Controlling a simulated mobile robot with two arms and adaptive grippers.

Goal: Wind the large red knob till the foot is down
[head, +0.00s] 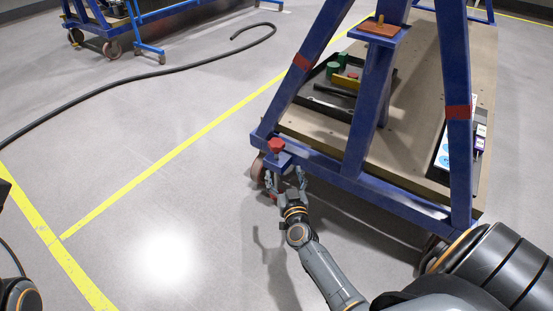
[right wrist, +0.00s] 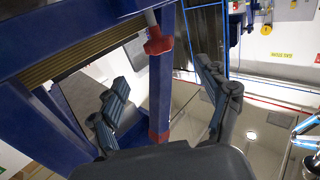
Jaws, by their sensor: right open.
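A red knob (head: 276,146) sits on top of a small blue bracket at the left corner of the blue rolling frame (head: 325,160). A smaller red piece (head: 273,196) shows below the bracket, partly behind my gripper. My right gripper (head: 285,182) is open and empty just below the knob, its fingers pointing toward the bracket. In the right wrist view a lobed red knob (right wrist: 158,42) on a grey spindle lies ahead between my spread fingers, apart from them. I cannot tell which red part this is. The foot is not clearly visible. My left gripper is out of view.
The frame's caster (head: 258,170) stands close to the left of my gripper. A black tray (head: 330,95) with green and yellow parts lies on the frame's deck. A black hose (head: 130,83) crosses the floor.

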